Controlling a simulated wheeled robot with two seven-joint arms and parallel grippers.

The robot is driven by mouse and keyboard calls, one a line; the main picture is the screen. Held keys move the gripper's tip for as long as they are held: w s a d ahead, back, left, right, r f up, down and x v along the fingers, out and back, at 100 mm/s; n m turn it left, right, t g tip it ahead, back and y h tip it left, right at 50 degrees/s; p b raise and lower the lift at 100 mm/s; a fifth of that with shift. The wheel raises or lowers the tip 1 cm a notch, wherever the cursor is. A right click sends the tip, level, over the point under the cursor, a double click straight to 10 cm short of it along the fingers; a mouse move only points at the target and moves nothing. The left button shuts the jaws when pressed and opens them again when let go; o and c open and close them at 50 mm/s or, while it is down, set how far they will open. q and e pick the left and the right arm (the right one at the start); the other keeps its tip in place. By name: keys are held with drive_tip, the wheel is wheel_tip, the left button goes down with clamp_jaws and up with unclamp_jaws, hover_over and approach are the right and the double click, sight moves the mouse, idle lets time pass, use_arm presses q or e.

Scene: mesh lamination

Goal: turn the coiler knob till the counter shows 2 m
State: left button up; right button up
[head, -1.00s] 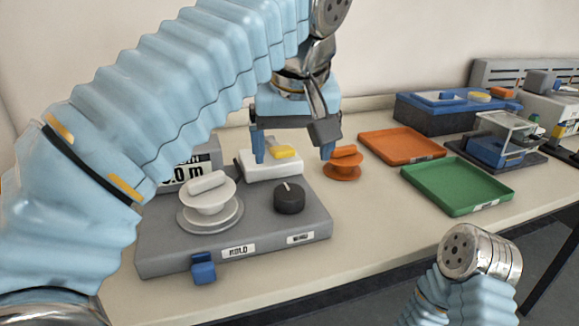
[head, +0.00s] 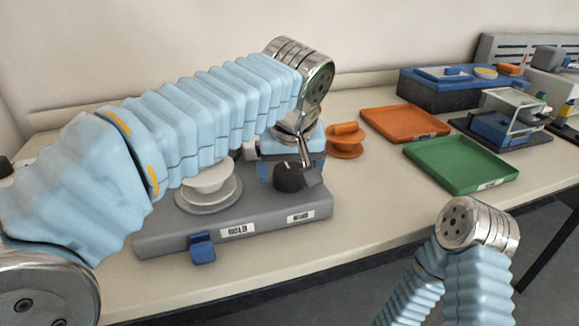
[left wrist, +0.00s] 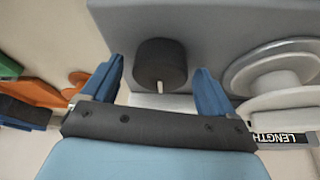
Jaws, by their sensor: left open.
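The black coiler knob (head: 288,178) stands on the grey coiler base (head: 270,232). In the left wrist view the knob (left wrist: 160,62) has its white mark pointing down the picture. My left gripper (left wrist: 158,70) is open, with one blue finger on each side of the knob and a visible gap on both sides. In the head view the left gripper (head: 292,165) is low over the knob and partly hides it. The counter is hidden behind my left arm in the head view; only its LENGTH label (left wrist: 287,138) shows in the wrist view. My right gripper is out of view.
The white spool (head: 208,182) on the coiler stands left of the knob. An orange spool (head: 345,142) stands just behind the base on the right. An orange tray (head: 405,123) and a green tray (head: 460,163) lie further right. The table front right of the base is clear.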

use_arm(q)
drive_tip(key=shift+f, duration=0.1)
drive_tip(key=c, duration=1.1)
drive_tip(key=shift+o, duration=0.2)
drive_tip(key=shift+a+m, duration=0.1)
drive_tip(key=shift+m, duration=0.2)
drive_tip(key=m+h, duration=0.1)
drive_tip(key=m, duration=0.1)
drive_tip(key=shift+a+m, duration=0.1)
drive_tip(key=shift+m, duration=0.3)
drive_tip(key=m+h, duration=0.1)
drive_tip(key=m, duration=0.1)
drive_tip(key=m+h, duration=0.1)
drive_tip(key=m, duration=0.1)
drive_tip(key=shift+w+a+g, duration=0.1)
drive_tip(key=shift+w+g, duration=0.05)
drive_tip(key=shift+g, duration=0.25)
drive_tip(key=m+g+h, duration=0.1)
drive_tip(key=m, duration=0.3)
drive_tip(key=shift+w+m+g+h, duration=0.1)
drive_tip(key=shift+m+g+h, duration=0.45)
drive_tip(key=shift+m, duration=1.45)
